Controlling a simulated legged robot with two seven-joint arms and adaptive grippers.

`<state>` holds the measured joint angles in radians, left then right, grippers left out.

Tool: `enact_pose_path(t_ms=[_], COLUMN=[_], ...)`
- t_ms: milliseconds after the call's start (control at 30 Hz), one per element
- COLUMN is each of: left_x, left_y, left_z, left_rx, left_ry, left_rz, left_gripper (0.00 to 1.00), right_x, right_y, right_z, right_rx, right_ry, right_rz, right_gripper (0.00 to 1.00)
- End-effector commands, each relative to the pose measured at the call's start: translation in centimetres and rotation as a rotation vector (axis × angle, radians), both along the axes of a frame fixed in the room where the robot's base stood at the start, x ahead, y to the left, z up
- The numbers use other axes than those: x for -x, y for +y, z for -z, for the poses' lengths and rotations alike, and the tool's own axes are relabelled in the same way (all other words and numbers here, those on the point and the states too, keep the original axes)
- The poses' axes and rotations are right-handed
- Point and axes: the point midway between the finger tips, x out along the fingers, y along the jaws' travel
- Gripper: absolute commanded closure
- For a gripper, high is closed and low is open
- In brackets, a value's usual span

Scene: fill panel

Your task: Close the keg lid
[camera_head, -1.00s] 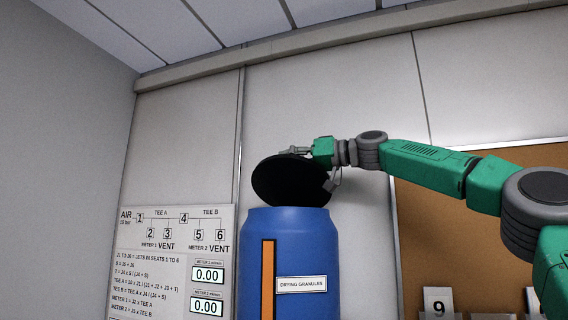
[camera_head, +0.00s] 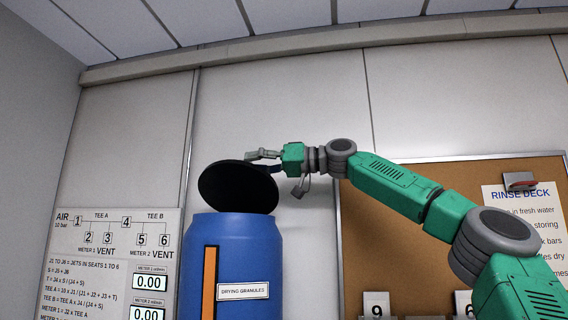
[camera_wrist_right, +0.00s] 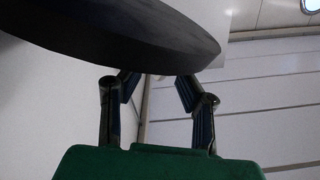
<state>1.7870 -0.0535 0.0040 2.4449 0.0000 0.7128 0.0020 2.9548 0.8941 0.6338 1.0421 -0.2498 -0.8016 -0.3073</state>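The blue keg (camera_head: 232,265) stands upright at the lower middle of the head view, labelled "DRYING GRANULES". Its black round lid (camera_head: 236,188) is raised and tilted above the keg's top, its flat face toward me. My right gripper (camera_head: 263,160) is at the lid's upper right edge, partly overlapping it in the picture. In the right wrist view the two fingers (camera_wrist_right: 156,80) are spread with a gap between them, and the dark lid (camera_wrist_right: 120,35) crosses just beyond the tips. I cannot tell whether they touch it. My left gripper is not in view.
A white panel (camera_head: 110,245) with meters stands left of the keg. A cork board (camera_head: 400,220) with a "RINSE DECK" sheet (camera_head: 530,235) hangs on the right, behind my right arm. The wall above the lid is clear.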

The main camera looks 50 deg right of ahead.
Motion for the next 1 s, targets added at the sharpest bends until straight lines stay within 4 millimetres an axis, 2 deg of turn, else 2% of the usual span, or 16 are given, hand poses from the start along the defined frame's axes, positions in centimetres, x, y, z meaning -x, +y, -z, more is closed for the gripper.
enact_pose_path(t_ms=[200,400,600,833,867,900,933,1000], left_x=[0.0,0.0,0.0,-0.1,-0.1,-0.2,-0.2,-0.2], left_y=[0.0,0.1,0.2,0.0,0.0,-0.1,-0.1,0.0], left_z=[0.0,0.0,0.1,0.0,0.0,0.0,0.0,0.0], left_rx=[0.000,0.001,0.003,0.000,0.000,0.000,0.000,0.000], left_ry=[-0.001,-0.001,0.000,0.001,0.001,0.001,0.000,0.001], left_rz=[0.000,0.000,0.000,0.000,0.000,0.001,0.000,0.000], left_gripper=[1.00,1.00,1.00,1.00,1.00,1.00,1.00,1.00], right_x=[3.5,6.0,6.9,7.0,7.0,7.0,7.0,6.9], right_y=[-2.1,-3.2,-3.6,-3.7,-3.8,-3.8,-3.8,-3.7], right_z=[0.0,-0.1,-0.1,-0.1,0.0,0.0,0.0,0.1], right_rx=[-0.007,-0.003,-0.001,-0.001,-0.001,-0.002,-0.002,-0.001], right_ry=[-0.005,-0.006,-0.003,-0.004,-0.004,-0.004,-0.004,-0.002], right_rz=[0.001,0.003,0.005,0.006,0.006,0.006,0.006,0.005], right_gripper=[0.69,0.69,0.69,0.69,0.76,0.90,1.00,1.00])
